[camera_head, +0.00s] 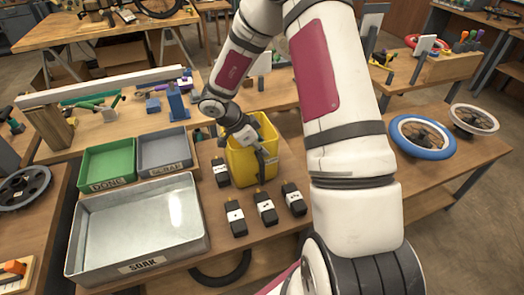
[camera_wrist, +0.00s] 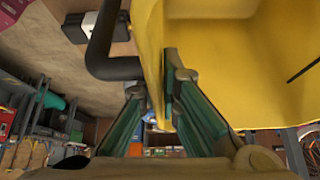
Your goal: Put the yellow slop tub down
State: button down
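The yellow slop tub (camera_head: 269,135) is upright over the bench, just right of the grey bin, with black bottles close by. My gripper (camera_head: 252,143) reaches down to the tub's near-side wall, and my wrist partly covers it. In the wrist view, my gripper (camera_wrist: 160,88) has one finger on each side of the yellow tub wall (camera_wrist: 220,60), pinching it. Whether the tub's base touches the bench top cannot be told. The tub's inside looks empty in the wrist view, apart from a thin dark line.
The SOAK tray (camera_head: 190,225), green DONE bin (camera_head: 107,163) and grey bin (camera_head: 164,150) are to the left.

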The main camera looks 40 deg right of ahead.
jog(key=shift+f, duration=0.35)
jog(key=c, duration=1.8)
grip_release()
